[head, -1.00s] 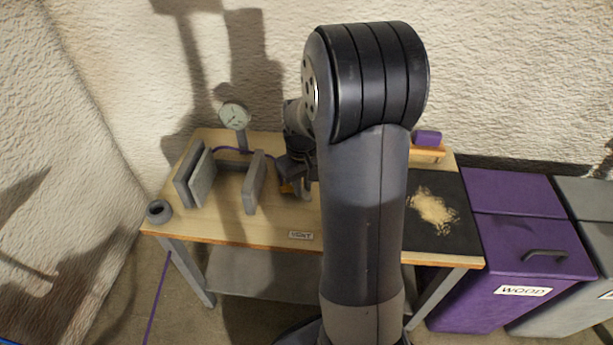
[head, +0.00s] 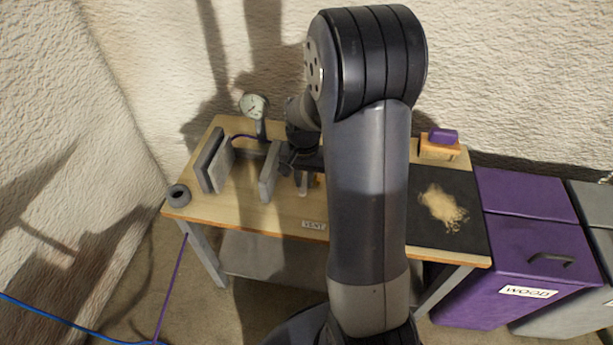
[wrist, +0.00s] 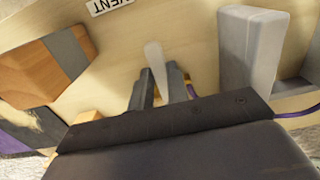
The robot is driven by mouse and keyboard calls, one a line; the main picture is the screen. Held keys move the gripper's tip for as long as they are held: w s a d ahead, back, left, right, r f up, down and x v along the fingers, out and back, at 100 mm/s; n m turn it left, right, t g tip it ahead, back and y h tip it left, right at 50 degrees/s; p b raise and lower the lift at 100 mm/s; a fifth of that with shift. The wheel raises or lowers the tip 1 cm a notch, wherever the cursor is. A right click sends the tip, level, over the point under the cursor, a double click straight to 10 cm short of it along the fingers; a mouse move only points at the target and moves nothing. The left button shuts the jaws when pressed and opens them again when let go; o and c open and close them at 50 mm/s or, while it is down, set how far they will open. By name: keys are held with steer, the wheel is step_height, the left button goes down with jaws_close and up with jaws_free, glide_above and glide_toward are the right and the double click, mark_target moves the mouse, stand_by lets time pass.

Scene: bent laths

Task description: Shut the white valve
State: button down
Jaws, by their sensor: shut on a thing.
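The white valve's handle (wrist: 156,62) shows in the wrist view as a pale, narrow lever standing out from between my fingertips. My gripper (wrist: 160,86) is shut on it, with a dark finger on either side. The rest of the valve is hidden behind the fingers and the gripper body. In the head view my gripper (head: 303,168) is low over the middle of the workbench, partly hidden by my own arm. I cannot make out the valve clearly there.
Upright grey plates (head: 216,163) and a grey block (head: 269,171) stand left of my gripper. A dial gauge (head: 254,106) rises behind them. A dark ring (head: 178,194) lies at the left corner. Sawdust (head: 440,207) and a purple-topped wooden block (head: 440,146) are at right.

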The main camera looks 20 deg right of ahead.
mark_target(304, 184)
stand_by(0.5)
steer(key=c, duration=1.4)
jaws_free()
steer(key=shift+o, duration=0.2)
step_height(304, 184, up, 11)
steer(key=p, duration=0.2)
steer(key=shift+f, duration=0.15)
step_height(304, 184, down, 11)
steer(key=shift+r+b, duration=0.15)
steer(key=shift+b, duration=0.9)
